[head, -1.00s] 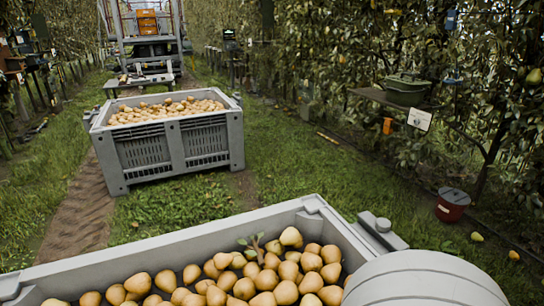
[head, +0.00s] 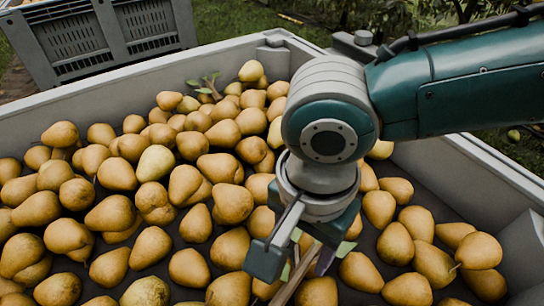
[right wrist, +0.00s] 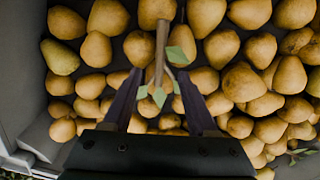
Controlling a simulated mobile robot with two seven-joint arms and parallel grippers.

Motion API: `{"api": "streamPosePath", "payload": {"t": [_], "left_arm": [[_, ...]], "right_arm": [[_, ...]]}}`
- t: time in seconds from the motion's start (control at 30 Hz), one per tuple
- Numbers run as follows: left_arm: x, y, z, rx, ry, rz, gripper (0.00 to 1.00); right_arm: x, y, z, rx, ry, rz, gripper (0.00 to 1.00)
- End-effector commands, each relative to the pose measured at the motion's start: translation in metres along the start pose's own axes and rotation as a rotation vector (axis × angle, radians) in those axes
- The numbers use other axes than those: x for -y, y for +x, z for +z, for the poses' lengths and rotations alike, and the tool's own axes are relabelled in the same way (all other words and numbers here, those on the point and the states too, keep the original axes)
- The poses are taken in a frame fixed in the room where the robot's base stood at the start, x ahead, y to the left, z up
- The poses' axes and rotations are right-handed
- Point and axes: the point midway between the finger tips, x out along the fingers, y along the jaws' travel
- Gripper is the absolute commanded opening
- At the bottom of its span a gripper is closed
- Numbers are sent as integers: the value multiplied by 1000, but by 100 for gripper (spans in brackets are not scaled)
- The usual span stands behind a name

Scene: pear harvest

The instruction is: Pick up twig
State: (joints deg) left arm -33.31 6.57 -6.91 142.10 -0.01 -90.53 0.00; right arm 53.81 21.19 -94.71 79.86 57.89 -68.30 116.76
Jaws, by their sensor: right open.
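My right gripper (head: 296,262) is open and points down over the pears at the near right of the grey bin. In the right wrist view, a brown leafy twig (right wrist: 161,48) lies between the spread fingers of my right gripper (right wrist: 159,78), with green leaves at its near end. In the head view, part of this twig (head: 291,281) shows below the gripper; the rest is hidden behind it. Another small leafy twig (head: 207,88) lies on the pears near the bin's far wall. My left gripper is not in view.
The grey bin (head: 130,86) holds many yellow-brown pears (head: 233,203) around the gripper. Its right wall (head: 470,185) is close to my right arm. A second grey bin (head: 105,40) stands beyond on the grass.

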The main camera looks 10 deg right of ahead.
Motion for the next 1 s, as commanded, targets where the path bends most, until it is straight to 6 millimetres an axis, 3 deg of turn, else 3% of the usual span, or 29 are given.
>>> {"api": "streamPosePath", "payload": {"t": [0.1, 0.5, 0.83, 1.0], "left_arm": [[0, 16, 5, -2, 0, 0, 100], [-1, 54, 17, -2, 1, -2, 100], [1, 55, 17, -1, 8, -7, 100], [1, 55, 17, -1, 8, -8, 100]], "right_arm": [[0, 24, 0, 0, -2, 0, 58], [1, 79, -6, 0, -4, 0, 58], [1, 83, -6, 1, -4, -1, 58], [1, 83, -6, 1, -4, -1, 40]]}}
